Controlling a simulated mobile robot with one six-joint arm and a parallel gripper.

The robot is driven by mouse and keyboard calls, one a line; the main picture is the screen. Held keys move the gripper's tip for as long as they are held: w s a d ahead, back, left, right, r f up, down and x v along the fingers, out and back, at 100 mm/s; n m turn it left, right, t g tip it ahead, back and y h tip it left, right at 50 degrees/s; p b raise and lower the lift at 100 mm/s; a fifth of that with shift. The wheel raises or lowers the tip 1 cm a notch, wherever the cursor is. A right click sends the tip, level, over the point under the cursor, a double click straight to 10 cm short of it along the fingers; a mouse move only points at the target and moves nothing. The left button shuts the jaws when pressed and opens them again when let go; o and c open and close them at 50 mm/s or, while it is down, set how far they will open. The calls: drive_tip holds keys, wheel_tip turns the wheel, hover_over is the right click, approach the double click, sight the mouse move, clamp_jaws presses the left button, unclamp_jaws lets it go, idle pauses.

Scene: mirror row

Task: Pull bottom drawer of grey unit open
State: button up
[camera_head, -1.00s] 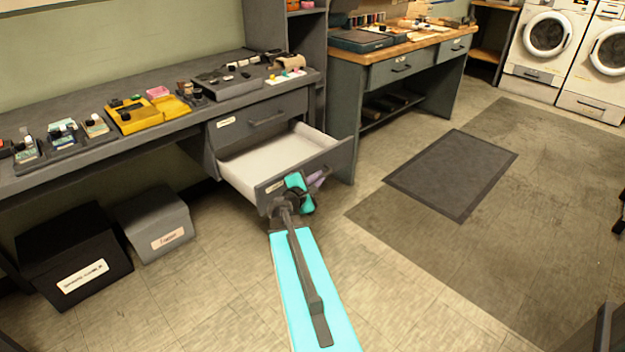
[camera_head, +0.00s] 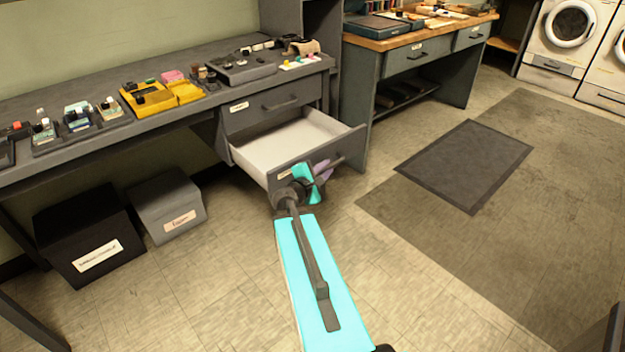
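The grey unit (camera_head: 226,122) stands under the right end of the long grey desk. Its upper drawer (camera_head: 262,112) is shut. The bottom drawer (camera_head: 282,180) below it is pulled well out, its pale, empty inside (camera_head: 275,148) showing. My gripper (camera_head: 318,180), with turquoise and dark parts, is at the outer face of this drawer, by its dark bar handle (camera_head: 330,164). The handle's right part shows past the gripper. My wrist hides the fingertips, so I cannot tell whether they touch or grip the handle.
A black box (camera_head: 88,235) and a grey box (camera_head: 166,205) stand on the floor left of the drawer. A wood-topped workbench (camera_head: 420,40) is on the right. A dark mat (camera_head: 466,165) lies on the floor. The tiled floor before the drawer is clear.

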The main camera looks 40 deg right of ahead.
drive_tip(key=v, duration=0.2)
drive_tip(key=shift+s+a+r+p, duration=0.15)
drive_tip(key=shift+a+r+p, duration=0.1)
drive_tip(key=shift+a+p, duration=0.05)
drive_tip(key=shift+p, duration=0.75)
drive_tip(key=p+v, duration=0.1)
drive_tip(key=p, duration=0.3)
drive_tip(key=shift+a+r, duration=0.1)
drive_tip(key=shift+a, duration=0.2)
drive_tip(key=shift+s+a+r+p, duration=0.15)
drive_tip(key=shift+a+p, duration=0.15)
drive_tip(key=shift+p, duration=0.65)
drive_tip(key=shift+p+v, duration=2.65)
drive_tip(key=shift+p, duration=0.9)
drive_tip(key=shift+s, duration=0.1)
drive_tip(key=shift+a, duration=0.1)
